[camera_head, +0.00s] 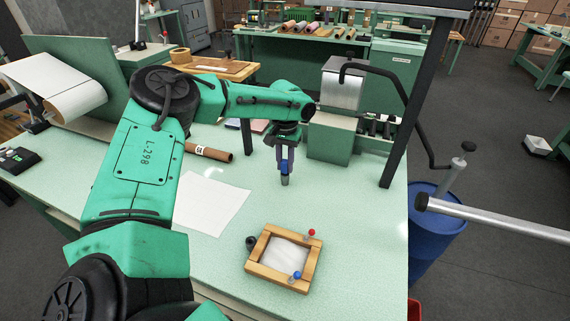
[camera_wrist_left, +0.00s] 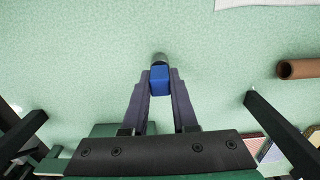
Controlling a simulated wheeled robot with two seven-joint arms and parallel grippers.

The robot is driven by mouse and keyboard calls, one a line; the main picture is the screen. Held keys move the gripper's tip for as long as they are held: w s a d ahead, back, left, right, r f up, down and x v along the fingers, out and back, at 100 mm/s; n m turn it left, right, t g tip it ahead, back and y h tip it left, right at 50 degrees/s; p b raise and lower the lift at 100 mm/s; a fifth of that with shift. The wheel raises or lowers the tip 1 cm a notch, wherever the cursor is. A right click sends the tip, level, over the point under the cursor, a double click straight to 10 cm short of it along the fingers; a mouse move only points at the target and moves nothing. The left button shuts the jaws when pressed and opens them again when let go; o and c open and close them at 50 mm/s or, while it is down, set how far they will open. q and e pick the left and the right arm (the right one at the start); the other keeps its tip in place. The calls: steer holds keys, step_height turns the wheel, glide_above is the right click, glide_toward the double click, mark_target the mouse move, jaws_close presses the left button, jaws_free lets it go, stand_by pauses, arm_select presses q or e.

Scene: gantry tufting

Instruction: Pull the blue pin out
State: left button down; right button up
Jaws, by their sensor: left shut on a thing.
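The blue pin (camera_head: 297,275) has a round blue head and stands at the near right corner of a small wooden frame (camera_head: 254,269). A red-headed pin (camera_head: 312,233) stands at its far right corner. White material (camera_head: 285,256) fills the frame. My left gripper (camera_head: 285,170) points down over the table, behind the frame and apart from it. It is shut on a blue block with a grey round end, which also shows in the left wrist view (camera_wrist_left: 160,82) between the fingertips. My right gripper is not in view.
A black knob (camera_head: 251,241) sits at the frame's left side. A white sheet (camera_head: 212,205) and a brown tube (camera_head: 208,152) lie on the green table. A green machine (camera_head: 332,139) and a black post (camera_head: 408,115) stand at the right. A blue barrel (camera_head: 432,225) stands beyond the table edge.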

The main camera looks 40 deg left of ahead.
arm_select(q)
steer(key=shift+r+p, duration=0.85)
steer(key=shift+r, duration=0.7)
